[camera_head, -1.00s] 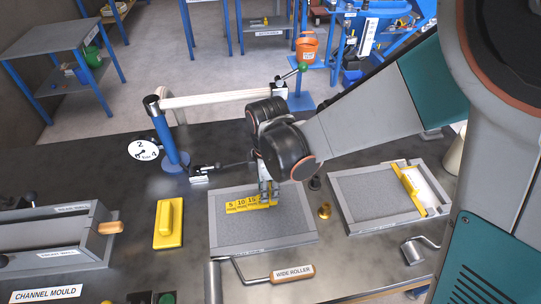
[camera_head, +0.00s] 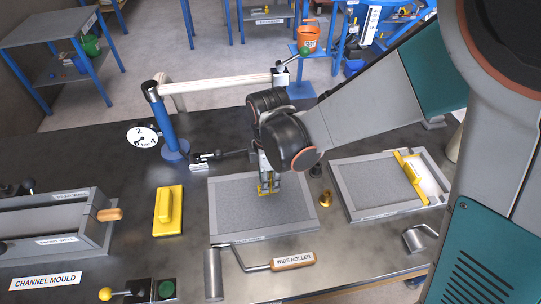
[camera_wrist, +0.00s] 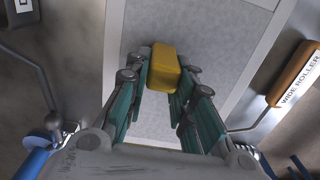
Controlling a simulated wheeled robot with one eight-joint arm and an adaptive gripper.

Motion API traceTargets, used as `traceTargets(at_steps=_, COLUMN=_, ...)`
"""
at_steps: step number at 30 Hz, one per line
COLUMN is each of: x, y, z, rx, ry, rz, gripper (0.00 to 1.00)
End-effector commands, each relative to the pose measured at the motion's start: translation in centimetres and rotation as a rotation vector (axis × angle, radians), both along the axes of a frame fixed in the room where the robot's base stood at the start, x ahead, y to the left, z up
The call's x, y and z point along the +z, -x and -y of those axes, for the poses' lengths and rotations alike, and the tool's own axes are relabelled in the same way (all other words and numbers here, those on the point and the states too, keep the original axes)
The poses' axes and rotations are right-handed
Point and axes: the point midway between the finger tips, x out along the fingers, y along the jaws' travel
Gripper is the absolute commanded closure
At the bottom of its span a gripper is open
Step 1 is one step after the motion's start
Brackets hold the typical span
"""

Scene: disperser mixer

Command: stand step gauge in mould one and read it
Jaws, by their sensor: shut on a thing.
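My gripper (camera_head: 268,186) is over the middle mould (camera_head: 212,205), a shallow grey frame filled with a flat grey surface. It is shut on the yellow step gauge (camera_head: 263,191). In the wrist view the gauge (camera_wrist: 164,68) is a yellow block between my teal fingers (camera_wrist: 160,95), above the grey fill. Its numbers are not visible now. I cannot tell whether its lower end touches the fill. A second mould (camera_head: 347,205) stands at the right, with a yellow-edged piece across it. The mould labels are too small to read.
A yellow float (camera_head: 168,212) lies left of the middle mould, beyond it the channel mould (camera_head: 50,232). The wide roller (camera_head: 292,262) lies in front. A brass piece (camera_head: 326,198) stands between the moulds. A blue post (camera_head: 162,125) with a dial (camera_head: 142,136) stands behind.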

Motion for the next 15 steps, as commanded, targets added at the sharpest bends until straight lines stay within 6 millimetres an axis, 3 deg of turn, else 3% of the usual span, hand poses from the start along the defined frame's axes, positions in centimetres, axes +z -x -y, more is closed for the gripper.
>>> traceTargets(at_steps=2, x=-0.11, y=0.0, z=0.0, rx=0.0, ry=0.0, rz=0.0, gripper=1.0)
traceTargets(at_steps=3, x=-0.12, y=0.0, z=0.0, rx=0.0, ry=0.0, rz=0.0, gripper=0.75)
traceTargets(at_steps=6, x=-0.08, y=0.0, z=0.0, rx=0.0, ry=0.0, rz=0.0, gripper=0.54)
traceTargets(at_steps=15, x=-0.09, y=0.0, z=0.0, rx=0.0, ry=0.0, rz=0.0, gripper=0.54)
